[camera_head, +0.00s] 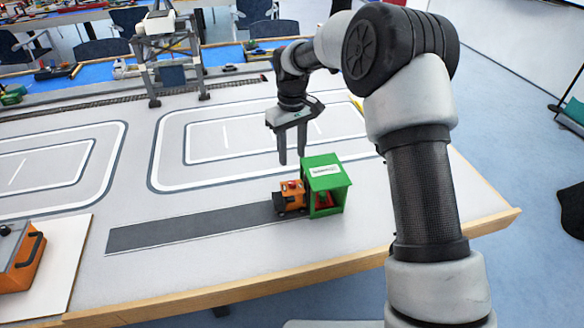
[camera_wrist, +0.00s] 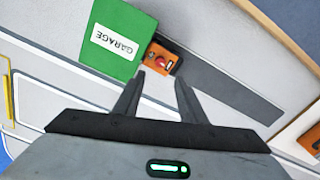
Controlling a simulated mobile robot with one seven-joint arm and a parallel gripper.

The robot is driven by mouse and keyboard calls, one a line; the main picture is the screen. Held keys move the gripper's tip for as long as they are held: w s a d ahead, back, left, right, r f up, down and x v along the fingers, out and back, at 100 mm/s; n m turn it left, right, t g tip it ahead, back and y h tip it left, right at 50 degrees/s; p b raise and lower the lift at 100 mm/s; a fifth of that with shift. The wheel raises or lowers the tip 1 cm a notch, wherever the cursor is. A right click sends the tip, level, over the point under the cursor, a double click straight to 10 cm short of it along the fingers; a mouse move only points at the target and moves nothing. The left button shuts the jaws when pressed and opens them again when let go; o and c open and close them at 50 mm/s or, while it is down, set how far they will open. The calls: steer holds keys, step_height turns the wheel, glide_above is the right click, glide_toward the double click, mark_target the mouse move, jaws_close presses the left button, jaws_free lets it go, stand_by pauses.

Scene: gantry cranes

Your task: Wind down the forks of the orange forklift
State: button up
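The orange forklift (camera_head: 290,197) stands at the mouth of the green garage (camera_head: 326,178), on the right end of a dark grey strip. A red part shows on its top, also seen on the forklift in the wrist view (camera_wrist: 163,60). A red part is visible inside the garage; I cannot tell if it belongs to the forks. The forks are not clearly visible. My gripper (camera_head: 292,160) is open and empty, fingers pointing down, above and behind the forklift and garage. In the wrist view its two fingers (camera_wrist: 157,85) are spread apart, just below the forklift in the picture.
The dark strip (camera_head: 190,228) runs left from the forklift and is clear. An orange machine with a black handle (camera_head: 20,255) sits on a white board at the left. A gantry crane (camera_head: 170,55) stands at the back. White road loops mark the open table.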

step_height(320, 180, up, 7)
steer(key=shift+r, duration=0.15)
steer(key=s+d+r+m+t+p, duration=0.1)
steer(key=s+d+r+m+p, duration=0.1)
steer(key=s+d+r, duration=0.45)
steer(key=s+d+r+m+t+p, duration=0.1)
steer(key=s+d+r+t, duration=0.15)
steer(key=s+r, duration=0.65)
steer(key=s+d+r+m+t+p, duration=0.1)
steer(key=s+d+m, duration=0.1)
steer(key=s, duration=0.6)
steer(key=s+d+r+m+t+p, duration=0.1)
steer(key=s+d+r+m+p, duration=0.1)
steer(key=s+d, duration=0.3)
steer(key=s, duration=0.4)
